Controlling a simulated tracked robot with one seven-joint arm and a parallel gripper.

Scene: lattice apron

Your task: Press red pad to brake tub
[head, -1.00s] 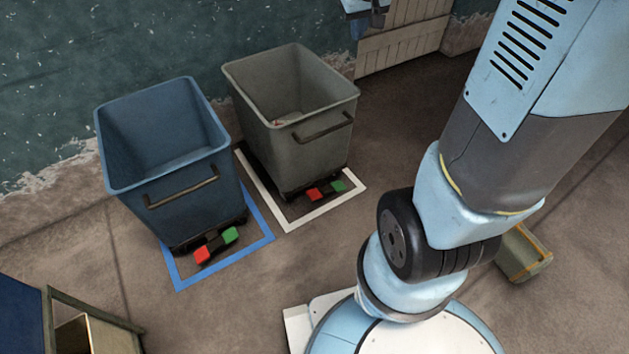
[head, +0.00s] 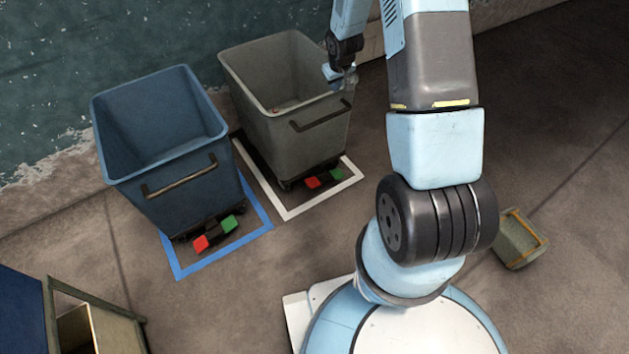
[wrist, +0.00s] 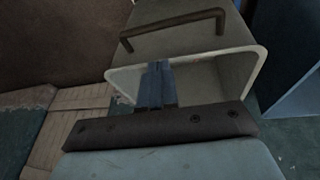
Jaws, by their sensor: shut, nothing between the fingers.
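A blue tub (head: 165,165) stands on the left inside a blue floor outline (head: 255,237). A grey tub (head: 270,140) stands to its right inside a white outline (head: 318,200). Each has a red pad and a green pad low at its front: red pad (head: 201,243) and green pad (head: 230,223) on the blue tub, red pad (head: 312,182) and green pad (head: 337,174) on the grey one. My gripper (head: 348,84) is shut and empty, high by the grey tub's right rim. In the wrist view its fingers (wrist: 156,72) overlap the grey tub's rim (wrist: 215,60); contact cannot be told.
Water lies behind the tubs at the left. A small yellow-edged bin (head: 520,240) lies on the floor at right. A cabinet-like box (head: 95,320) stands at the lower left. The paving in front of the tubs is clear.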

